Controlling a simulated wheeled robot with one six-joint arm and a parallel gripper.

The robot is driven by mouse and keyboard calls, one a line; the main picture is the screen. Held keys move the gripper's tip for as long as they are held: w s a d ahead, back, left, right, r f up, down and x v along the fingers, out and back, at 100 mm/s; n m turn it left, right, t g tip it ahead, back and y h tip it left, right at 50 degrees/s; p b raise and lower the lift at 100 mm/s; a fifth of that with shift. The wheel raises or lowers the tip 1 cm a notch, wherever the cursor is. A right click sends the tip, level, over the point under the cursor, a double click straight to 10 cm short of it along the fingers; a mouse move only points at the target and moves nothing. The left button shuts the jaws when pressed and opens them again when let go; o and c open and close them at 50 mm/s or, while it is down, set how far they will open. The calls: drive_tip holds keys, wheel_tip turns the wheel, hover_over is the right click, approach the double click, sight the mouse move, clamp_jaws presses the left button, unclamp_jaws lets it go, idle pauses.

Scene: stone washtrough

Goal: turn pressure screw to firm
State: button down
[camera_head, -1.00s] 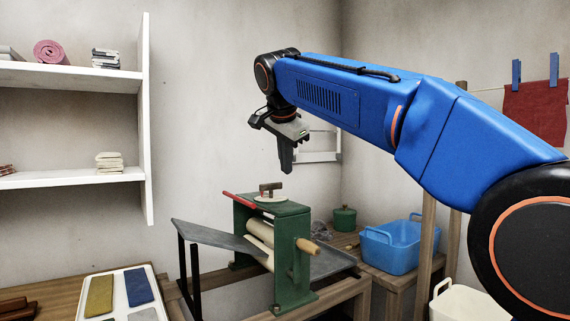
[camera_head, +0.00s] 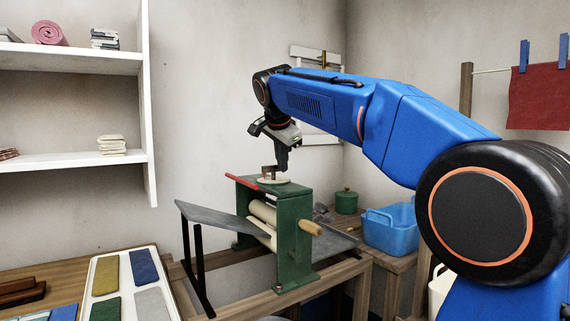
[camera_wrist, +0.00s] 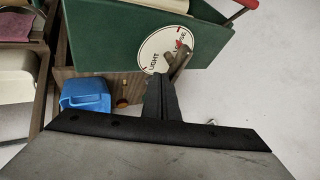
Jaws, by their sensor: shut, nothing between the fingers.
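The pressure screw's brown cross handle (camera_head: 268,170) stands on a round white dial (camera_head: 273,181) on top of the green wringer frame (camera_head: 293,245). In the wrist view the dial (camera_wrist: 154,48) reads "LIGHT" on one side, with a second word and a red mark partly behind the screw handle (camera_wrist: 178,62). My gripper (camera_head: 281,168) points down with its fingers together and empty, close beside the handle. In the wrist view my gripper's fingertips (camera_wrist: 160,80) overlap the dial's edge near the handle; I cannot tell whether they touch it.
A red lever (camera_head: 245,181) and a wooden crank grip (camera_head: 312,228) stick out from the wringer. A grey sloping board (camera_head: 215,220) lies at its left. A blue tub (camera_head: 390,230) and a green pot (camera_head: 346,202) stand at right. A tray of cloths (camera_head: 95,300) is at front left.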

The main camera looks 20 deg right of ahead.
drive_tip(key=shift+w+d+n+y, duration=0.1)
drive_tip(key=shift+d+n+y, duration=0.1)
drive_tip(key=shift+n+y, duration=0.45)
idle(0.4)
